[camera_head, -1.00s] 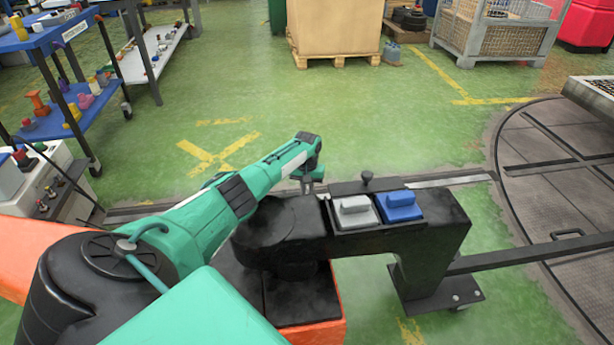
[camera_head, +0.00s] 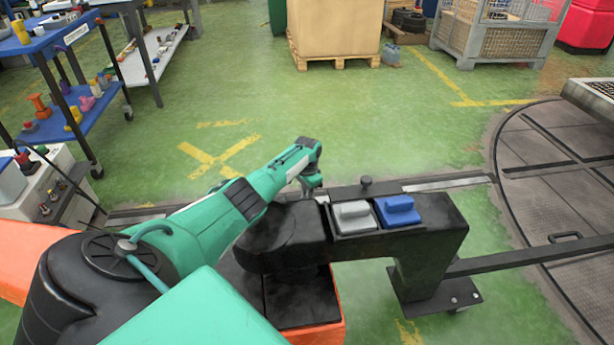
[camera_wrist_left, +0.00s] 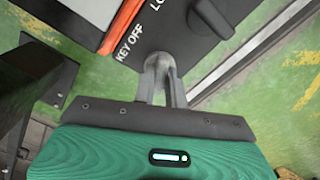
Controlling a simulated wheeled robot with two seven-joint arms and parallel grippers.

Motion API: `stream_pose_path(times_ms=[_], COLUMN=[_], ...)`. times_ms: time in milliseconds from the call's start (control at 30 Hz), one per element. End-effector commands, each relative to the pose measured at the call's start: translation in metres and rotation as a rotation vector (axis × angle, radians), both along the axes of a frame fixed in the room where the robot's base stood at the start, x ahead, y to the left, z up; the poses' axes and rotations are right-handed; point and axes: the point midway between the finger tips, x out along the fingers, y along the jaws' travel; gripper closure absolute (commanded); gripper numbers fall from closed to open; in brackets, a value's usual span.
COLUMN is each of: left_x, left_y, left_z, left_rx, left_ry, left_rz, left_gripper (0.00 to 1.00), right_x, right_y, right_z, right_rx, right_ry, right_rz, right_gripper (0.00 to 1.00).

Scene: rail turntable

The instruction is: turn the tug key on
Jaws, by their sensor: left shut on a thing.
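In the left wrist view a dark panel (camera_wrist_left: 190,42) carries the white words KEY OFF and a second label cut off by the picture's edge. My left gripper (camera_wrist_left: 160,68) points at the panel beside the KEY OFF words. Its two grey fingers are shut on the small key, which is mostly hidden between the fingertips. A black knob (camera_wrist_left: 211,18) sits on the panel to the right, apart from the fingers. In the head view my left gripper (camera_head: 311,188) is low behind a black beam, and the key cannot be seen there. My right gripper is out of view.
The black beam (camera_head: 435,240) carries a grey block (camera_head: 354,216) and a blue block (camera_head: 398,210). A round turntable (camera_head: 565,225) lies at right. A blue shelf cart (camera_head: 85,110) stands at left, a large box on a pallet (camera_head: 335,62) at the back. The green floor between is clear.

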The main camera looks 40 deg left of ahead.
Motion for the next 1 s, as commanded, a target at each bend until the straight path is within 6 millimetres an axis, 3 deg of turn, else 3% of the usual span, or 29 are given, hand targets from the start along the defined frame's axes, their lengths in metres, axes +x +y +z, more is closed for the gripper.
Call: stream_pose_path(times_ms=[500,1000], left_x=[0.0013,0.0016], left_y=[0.0004,0.0001], left_z=[0.0013,0.0017], left_rx=[0.001,0.0], left_ry=[-0.004,-0.005], left_rz=[-0.397,-0.511], left_gripper=[1.0,1.0], right_x=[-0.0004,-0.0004], right_y=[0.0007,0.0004], right_z=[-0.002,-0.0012], right_rx=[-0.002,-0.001], right_ry=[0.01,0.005], right_rz=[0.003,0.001], right_gripper=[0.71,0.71])
